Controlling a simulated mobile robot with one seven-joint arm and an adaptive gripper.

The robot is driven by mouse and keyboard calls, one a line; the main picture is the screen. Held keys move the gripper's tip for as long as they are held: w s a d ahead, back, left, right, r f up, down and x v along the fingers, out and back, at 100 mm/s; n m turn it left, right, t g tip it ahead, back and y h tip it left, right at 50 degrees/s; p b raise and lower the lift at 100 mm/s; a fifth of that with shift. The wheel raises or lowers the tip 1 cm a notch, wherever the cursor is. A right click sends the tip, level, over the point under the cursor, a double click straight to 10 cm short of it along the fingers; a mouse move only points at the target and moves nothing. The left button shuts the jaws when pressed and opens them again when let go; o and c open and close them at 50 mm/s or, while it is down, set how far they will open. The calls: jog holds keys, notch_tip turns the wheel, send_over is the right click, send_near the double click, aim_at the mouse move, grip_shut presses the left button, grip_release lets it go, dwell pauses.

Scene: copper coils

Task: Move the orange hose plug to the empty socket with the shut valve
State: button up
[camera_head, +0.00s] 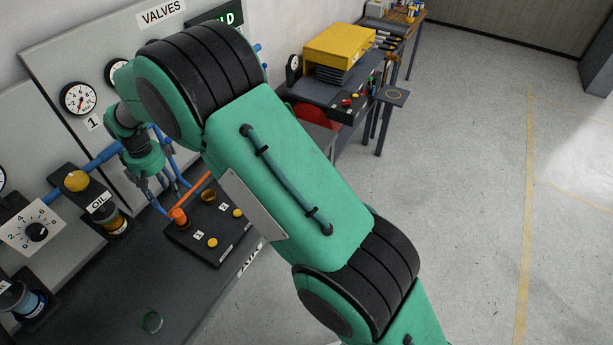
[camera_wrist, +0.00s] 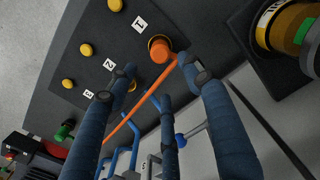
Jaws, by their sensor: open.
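The orange hose plug (camera_head: 180,216) stands on the black block (camera_head: 216,254) at the position labelled 1. It also shows in the wrist view (camera_wrist: 159,49), with an orange hose running from it towards the lower left. My gripper (camera_wrist: 157,76) is open, with its blue fingers spread close to the plug and not closed on it. In the head view my gripper (camera_head: 165,198) hangs just behind and left of the plug. An orange-yellow ring (camera_wrist: 132,86) near label 2 is partly hidden by a finger. Which valve is shut I cannot tell.
Yellow knobs (camera_wrist: 86,49) line the block's front side. A green plug (camera_wrist: 63,131) sits further along. An oil jar (camera_head: 112,217) stands left of the block. Blue pipes and gauges (camera_head: 79,99) are on the panel behind.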

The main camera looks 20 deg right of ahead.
jog(key=shift+r, duration=0.1)
jog(key=s+d+r+m+t, duration=0.1)
jog(key=s+d+r, duration=0.2)
jog(key=d+r, duration=0.65)
jog(key=s+d+r+m+t, duration=0.15)
jog(key=s+d+r, duration=0.25)
jog(key=d+r, duration=0.5)
jog(key=s+d+r+m, duration=0.1)
jog(key=s+d+r, duration=0.2)
jog(key=d+r, duration=0.6)
jog(key=s+d+r+m+t, duration=0.2)
jog(key=s+d+r, duration=0.2)
jog(key=s+d, duration=0.9)
jog(key=s+d+f+m, duration=0.1)
jog(key=s+d, duration=0.2)
jog(key=s, duration=0.4)
jog(key=s+d+m+t, duration=0.1)
jog(key=s+d, duration=0.3)
jog(key=s, duration=0.3)
jog(key=shift+s+f, duration=0.3)
jog(key=shift+f, duration=0.1)
jog(key=shift+d+m, duration=0.1)
jog(key=shift+m, duration=0.15)
